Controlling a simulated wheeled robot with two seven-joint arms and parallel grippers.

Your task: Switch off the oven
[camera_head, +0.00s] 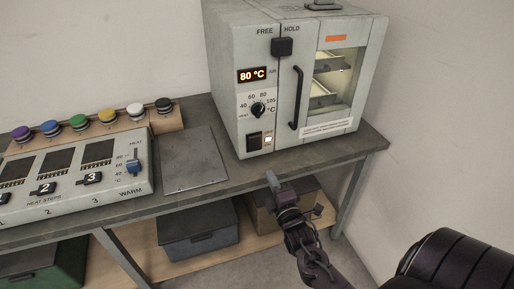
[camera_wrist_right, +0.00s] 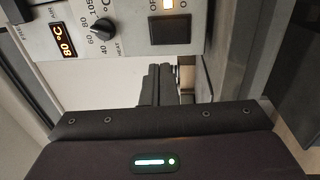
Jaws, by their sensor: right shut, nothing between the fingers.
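The grey oven (camera_head: 240,60) stands on the bench, its glass door closed and its inside lit. Its display (camera_head: 252,76) reads 80 °C, and a black dial (camera_head: 258,109) sits below. Under the dial is a dark switch (camera_head: 254,142) with a lit indicator (camera_head: 268,140) beside it. My right gripper (camera_head: 272,180) is shut and empty, in front of the bench edge, below and apart from the switch. In the right wrist view the gripper's fingers (camera_wrist_right: 158,85) are together, with the switch (camera_wrist_right: 169,29), dial (camera_wrist_right: 103,28) and display (camera_wrist_right: 68,40) beyond. My left gripper is out of view.
A heat-step panel (camera_head: 75,200) with levers and a flat metal plate (camera_head: 193,160) lie left of the oven. Several coloured knobs stand behind the panel. Grey bin (camera_head: 197,235) and other boxes sit on the lower shelf. The bench edge lies close to my right gripper.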

